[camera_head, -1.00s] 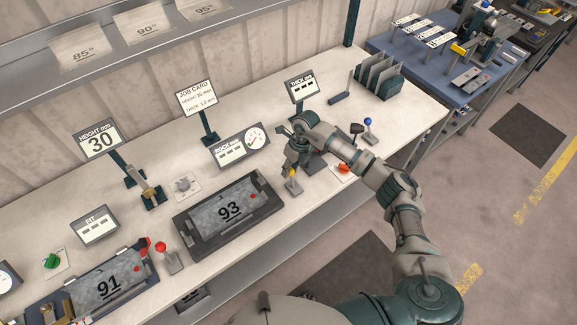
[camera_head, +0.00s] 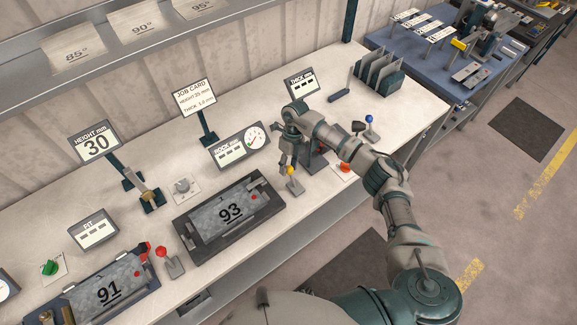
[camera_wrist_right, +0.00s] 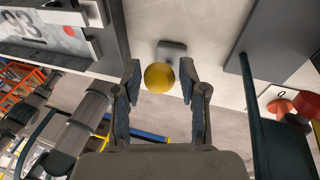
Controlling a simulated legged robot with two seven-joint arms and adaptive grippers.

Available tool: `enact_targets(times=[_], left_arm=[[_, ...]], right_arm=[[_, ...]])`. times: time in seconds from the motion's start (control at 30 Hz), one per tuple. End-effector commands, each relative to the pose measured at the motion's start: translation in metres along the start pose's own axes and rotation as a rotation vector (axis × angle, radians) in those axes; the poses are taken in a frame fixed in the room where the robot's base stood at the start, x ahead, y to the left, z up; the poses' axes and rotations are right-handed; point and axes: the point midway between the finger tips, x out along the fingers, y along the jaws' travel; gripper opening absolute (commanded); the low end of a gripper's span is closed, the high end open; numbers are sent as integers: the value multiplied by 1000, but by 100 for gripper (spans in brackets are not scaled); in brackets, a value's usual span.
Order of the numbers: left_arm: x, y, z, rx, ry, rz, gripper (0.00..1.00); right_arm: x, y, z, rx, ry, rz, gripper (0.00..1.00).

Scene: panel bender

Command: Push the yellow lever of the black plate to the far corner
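The yellow lever (camera_head: 291,171) is a yellow ball knob on a small grey base, right of the black plate (camera_head: 186,231), which carries a grey panel marked 93 (camera_head: 231,212). My right gripper (camera_head: 287,165) is just above and around the knob, fingers pointing down. In the right wrist view the yellow knob (camera_wrist_right: 159,77) sits between the two parted fingertips of the gripper (camera_wrist_right: 160,85), with a gap on each side. The lever's grey base (camera_wrist_right: 172,50) shows beyond the knob. My left gripper is not in view.
A red-knob lever (camera_head: 162,253) stands left of the black plate, beside the panel marked 91 (camera_head: 108,290). A blue-knob lever (camera_head: 369,120) and a red control (camera_head: 345,167) are right of my gripper. The gauge display (camera_head: 240,145) stands behind the plate.

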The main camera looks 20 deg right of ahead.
Motion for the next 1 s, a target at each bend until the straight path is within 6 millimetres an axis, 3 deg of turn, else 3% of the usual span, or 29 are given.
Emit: enact_targets(times=[0.43, 0.8, 1.0], left_arm=[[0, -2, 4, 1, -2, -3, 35], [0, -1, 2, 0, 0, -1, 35], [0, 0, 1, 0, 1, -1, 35]], right_arm=[[-8, 1, -1, -1, 0, 1, 59], [-84, -1, 2, 1, 0, 1, 59], [-112, -1, 2, 0, 1, 1, 59]])
